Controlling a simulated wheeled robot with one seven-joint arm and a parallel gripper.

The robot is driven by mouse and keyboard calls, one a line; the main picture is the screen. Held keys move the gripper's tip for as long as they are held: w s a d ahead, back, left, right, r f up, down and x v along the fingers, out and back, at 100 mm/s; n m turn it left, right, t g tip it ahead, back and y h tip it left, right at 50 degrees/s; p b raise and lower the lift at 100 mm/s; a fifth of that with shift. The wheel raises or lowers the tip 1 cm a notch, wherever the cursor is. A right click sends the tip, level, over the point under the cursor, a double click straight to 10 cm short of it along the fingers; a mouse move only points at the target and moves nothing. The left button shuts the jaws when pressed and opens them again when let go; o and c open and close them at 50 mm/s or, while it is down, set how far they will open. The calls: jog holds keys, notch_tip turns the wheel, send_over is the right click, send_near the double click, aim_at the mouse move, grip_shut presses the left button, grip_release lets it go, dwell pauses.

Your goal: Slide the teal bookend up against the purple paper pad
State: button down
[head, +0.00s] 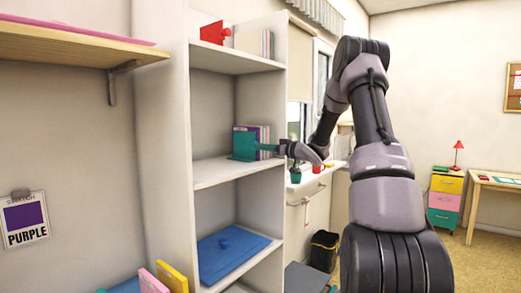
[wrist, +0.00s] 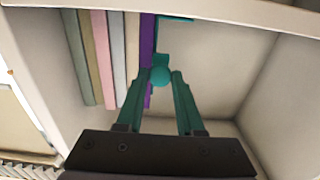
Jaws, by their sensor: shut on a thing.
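The teal bookend (head: 243,144) stands upright on the middle shelf, left of a row of thin upright pads. The purple paper pad (wrist: 147,40) is the end pad of the row, right beside the bookend. Any thin gap between them is hard to tell.
Grey-green, pink and pale pads (wrist: 100,60) stand beyond the purple one. The shelf on the bookend's other side is clear. A red bookend (head: 215,33) is on the shelf above, a blue knobbed board (head: 232,256) below. A purple swatch card (head: 25,218) hangs on the wall.

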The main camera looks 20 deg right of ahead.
jog(key=c, duration=0.5)
grip_release()
jog(key=shift+c, duration=0.2)
jog(key=v, duration=1)
jog(key=shift+s+d, duration=0.25)
jog(key=shift+s, duration=0.05)
